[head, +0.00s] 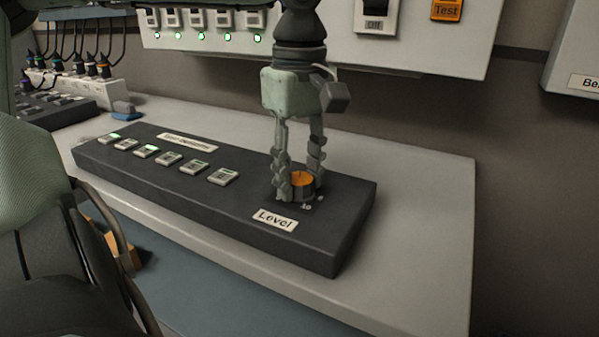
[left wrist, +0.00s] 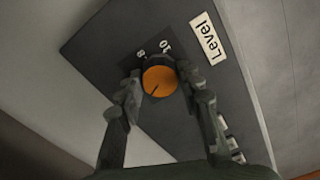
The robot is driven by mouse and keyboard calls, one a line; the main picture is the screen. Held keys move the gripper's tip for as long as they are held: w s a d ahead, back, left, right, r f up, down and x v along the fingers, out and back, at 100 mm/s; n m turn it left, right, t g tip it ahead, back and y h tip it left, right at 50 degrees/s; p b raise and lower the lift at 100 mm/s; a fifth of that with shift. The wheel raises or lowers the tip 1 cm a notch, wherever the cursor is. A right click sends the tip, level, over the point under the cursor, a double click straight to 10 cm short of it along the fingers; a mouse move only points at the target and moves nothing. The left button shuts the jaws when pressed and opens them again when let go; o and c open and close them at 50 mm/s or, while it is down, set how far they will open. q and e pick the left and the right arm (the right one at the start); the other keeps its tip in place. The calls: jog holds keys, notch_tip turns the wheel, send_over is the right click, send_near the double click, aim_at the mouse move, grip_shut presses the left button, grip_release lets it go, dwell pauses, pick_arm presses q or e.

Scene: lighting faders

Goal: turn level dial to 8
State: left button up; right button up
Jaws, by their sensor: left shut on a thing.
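The level dial (head: 303,183) is an orange-topped round knob at the right end of a dark panel (head: 335,215), beside a white "Level" label (head: 275,219). My left gripper (head: 300,181) points down from above and is shut on the dial, one finger on each side. In the left wrist view the dial (left wrist: 160,80) sits between the fingertips (left wrist: 158,84). A short dark line on its top points to the lower left. The marks "8" and "10" show on the panel above the dial there; other marks are hidden. My right gripper is not in view.
A row of several small switches (head: 168,159) lies left of the dial on the same panel. The panel stands on a pale bench (head: 430,200), bare on the right. A white wall box (head: 420,45) with an "Off" switch and an orange "Test" button hangs behind.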

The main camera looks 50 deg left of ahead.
pick_arm(q)
jog(key=shift+m, duration=1)
jog(key=m, duration=0.4)
jog(key=shift+r+m+p, duration=0.1)
jog(key=shift+m+p, duration=0.2)
jog(key=m, duration=0.3)
jog(key=shift+m, duration=0.3)
jog(key=m, duration=0.4)
jog(key=shift+m+p, duration=0.3)
jog(key=shift+p, duration=0.1)
jog(key=shift+m, duration=2.3)
jog(key=shift+m+p, duration=0.3)
jog(key=shift+m, duration=0.3)
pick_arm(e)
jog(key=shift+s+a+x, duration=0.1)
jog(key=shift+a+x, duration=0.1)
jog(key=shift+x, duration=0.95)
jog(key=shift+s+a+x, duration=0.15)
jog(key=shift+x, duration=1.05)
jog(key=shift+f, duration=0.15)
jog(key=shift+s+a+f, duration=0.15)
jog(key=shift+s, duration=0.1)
